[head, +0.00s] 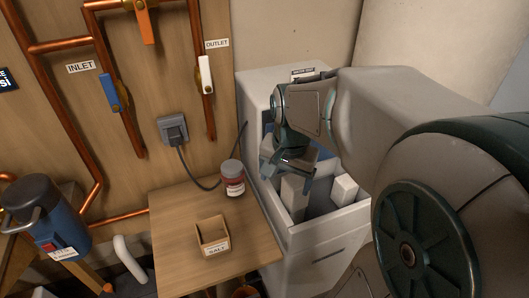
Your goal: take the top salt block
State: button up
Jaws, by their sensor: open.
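White salt blocks stand inside the open-topped pale cabinet (325,232) at the right. The fingers are at or just above the upper end of the left block. I cannot tell whether they touch it. The gripper and arm hide part of the cabinet's inside, so how the blocks are stacked is unclear.
A wooden shelf left of the cabinet holds an open box labelled SALT (213,237) and a red-labelled jar (232,178). A power cable (196,182) runs from the wall socket (174,130) towards the cabinet. Copper pipes with valves line the wall. The cabinet walls closely surround my gripper.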

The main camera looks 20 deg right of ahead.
aim_at(299, 178)
jog(key=w+d+f+m, duration=0.1)
jog(key=d+m, duration=0.1)
jog(key=w+d+f+m+g+b, duration=0.1)
jog(key=w+d+f+m, duration=0.1)
jog(key=m, duration=0.1)
jog(key=w+d+f+m, duration=0.1)
jog(key=w+d+m, duration=0.1)
jog(key=shift+w+d+f+m, duration=0.25)
jog(key=shift+f+m, duration=0.05)
jog(key=shift+f, duration=0.1)
jog(key=shift+d+f, duration=0.1)
jog(key=shift+f, duration=0.2)
jog(key=f, duration=0.4)
jog(key=a+f, duration=0.1)
jog(key=f, duration=0.2)
jog(key=shift+s, duration=0.1)
jog(key=shift+r, duration=0.1)
jog(key=c, duration=1.5)
